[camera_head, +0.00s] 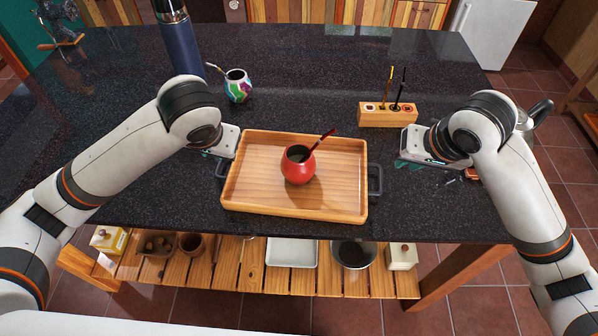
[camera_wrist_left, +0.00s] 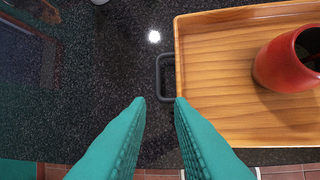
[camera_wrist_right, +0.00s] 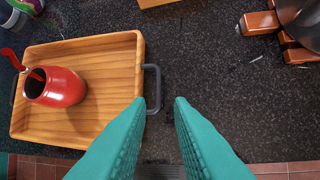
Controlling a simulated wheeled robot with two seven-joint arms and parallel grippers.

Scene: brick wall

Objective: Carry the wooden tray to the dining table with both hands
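The wooden tray (camera_head: 250,204) lies flat on the dark speckled counter, with a dark handle on each short side. A red round cup (camera_head: 299,167) with a red straw or spoon stands on it. My left gripper (camera_head: 218,154) is beside the tray's left end; in the left wrist view its teal fingers (camera_wrist_left: 160,100) are apart and empty, near the left handle (camera_wrist_left: 163,78). My right gripper (camera_head: 402,164) is to the right of the tray; in the right wrist view its fingers (camera_wrist_right: 160,100) are apart and empty, near the right handle (camera_wrist_right: 152,88). No dining table can be identified.
Behind the tray stand a blue bottle (camera_head: 178,42), a colourful cup (camera_head: 238,88) and a wooden holder block (camera_head: 386,115). A metal pot or kettle (camera_wrist_right: 303,22) is right of my right gripper. A slatted shelf (camera_head: 222,262) holding several items runs below the counter.

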